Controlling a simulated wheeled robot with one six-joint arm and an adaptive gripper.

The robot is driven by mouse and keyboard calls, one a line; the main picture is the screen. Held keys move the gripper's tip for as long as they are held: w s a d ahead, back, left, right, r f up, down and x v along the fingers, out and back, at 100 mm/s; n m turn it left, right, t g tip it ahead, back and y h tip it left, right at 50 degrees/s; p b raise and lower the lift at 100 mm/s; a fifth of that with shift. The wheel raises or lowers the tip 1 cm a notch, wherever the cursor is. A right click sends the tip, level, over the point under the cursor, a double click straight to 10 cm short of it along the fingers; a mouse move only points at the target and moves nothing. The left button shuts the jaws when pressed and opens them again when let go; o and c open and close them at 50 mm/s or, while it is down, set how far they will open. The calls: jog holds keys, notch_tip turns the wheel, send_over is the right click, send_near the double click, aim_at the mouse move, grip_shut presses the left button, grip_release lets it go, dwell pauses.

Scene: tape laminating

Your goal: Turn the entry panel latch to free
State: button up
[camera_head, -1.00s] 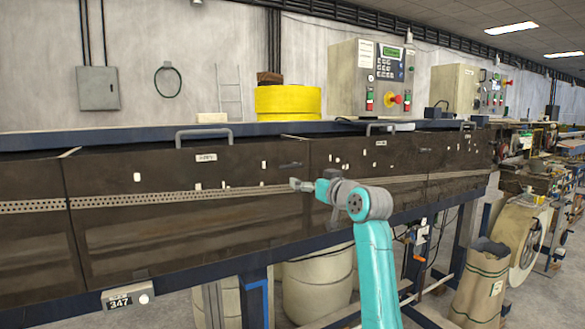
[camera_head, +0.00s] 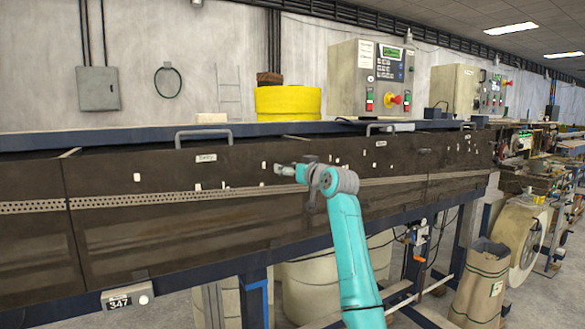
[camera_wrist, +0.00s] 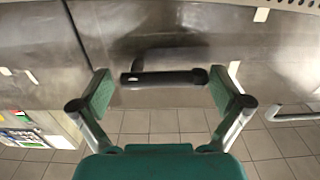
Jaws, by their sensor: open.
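The entry panel (camera_head: 150,225) is a dark brown cover with a small label reading "Entry" (camera_head: 206,158). Its latch (camera_wrist: 165,77) is a dark bar lying level across the picture in the wrist view, with a rounded right end. My gripper (camera_wrist: 162,88) is open, with one green-padded finger at each end of the bar. The bar lies between the fingers, and I see no clear grip on it. In the head view my gripper (camera_head: 280,170) is in front of the panel's upper right part and hides the latch.
A grey handle (camera_head: 204,137) stands on the panel's top edge. A perforated strip (camera_head: 150,199) crosses the panel below my gripper. Another panel with a similar dark latch (camera_head: 423,151) is to the right. A yellow roll (camera_head: 288,102) stands behind the covers.

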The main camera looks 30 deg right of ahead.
jog(key=shift+w, duration=0.25)
jog(key=c, duration=0.8)
jog(key=shift+c, duration=0.2)
